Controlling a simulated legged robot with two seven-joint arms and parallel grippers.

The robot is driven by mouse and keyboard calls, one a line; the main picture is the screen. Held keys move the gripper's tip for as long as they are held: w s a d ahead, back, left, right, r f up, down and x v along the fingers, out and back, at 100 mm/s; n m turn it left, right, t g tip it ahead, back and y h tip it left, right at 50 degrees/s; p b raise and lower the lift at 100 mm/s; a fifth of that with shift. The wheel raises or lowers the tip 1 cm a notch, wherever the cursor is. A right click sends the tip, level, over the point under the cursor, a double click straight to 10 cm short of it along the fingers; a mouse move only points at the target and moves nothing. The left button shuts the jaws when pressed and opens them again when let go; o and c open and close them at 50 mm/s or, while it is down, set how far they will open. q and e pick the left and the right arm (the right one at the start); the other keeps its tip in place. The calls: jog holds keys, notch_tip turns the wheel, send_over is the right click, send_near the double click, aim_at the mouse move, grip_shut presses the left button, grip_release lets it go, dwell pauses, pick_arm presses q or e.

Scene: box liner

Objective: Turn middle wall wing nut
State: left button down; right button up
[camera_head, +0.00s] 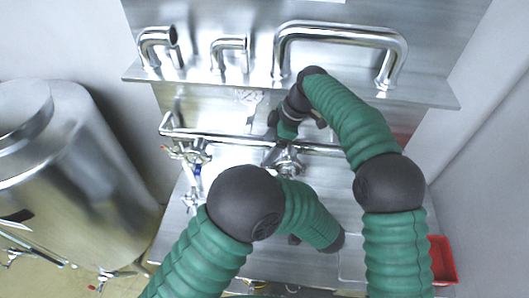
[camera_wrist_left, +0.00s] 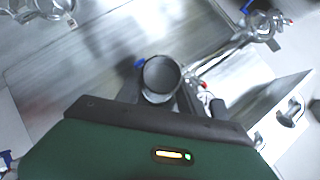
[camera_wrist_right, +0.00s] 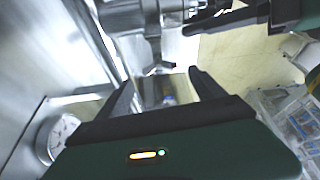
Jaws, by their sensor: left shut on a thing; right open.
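In the right wrist view, a metal wing nut (camera_wrist_right: 158,66) with two small wings sits under a metal fitting. My right gripper (camera_wrist_right: 160,78) is open, its fingers on either side of the wing nut; contact cannot be made out. My left gripper (camera_wrist_left: 161,88) is shut on a round metal pipe end (camera_wrist_left: 161,77), and its dark fingers also show at the top right of the right wrist view. In the head view, a metal fitting (camera_head: 288,160) sits on the horizontal pipe, just below my right wrist. My arms hide the fingertips and the wing nut there.
A horizontal pipe (camera_head: 230,138) runs along the steel wall under a shelf with bent handles (camera_head: 340,34). Valves (camera_head: 190,155) hang at its left. A large steel tank (camera_head: 75,170) stands left and a red bin (camera_head: 442,260) right. A round gauge (camera_wrist_right: 62,135) is near my right gripper.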

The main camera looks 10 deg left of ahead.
aim_at(264, 155)
jog(key=x, duration=0.4)
jog(key=c, duration=1.4)
jog(key=shift+o, duration=0.2)
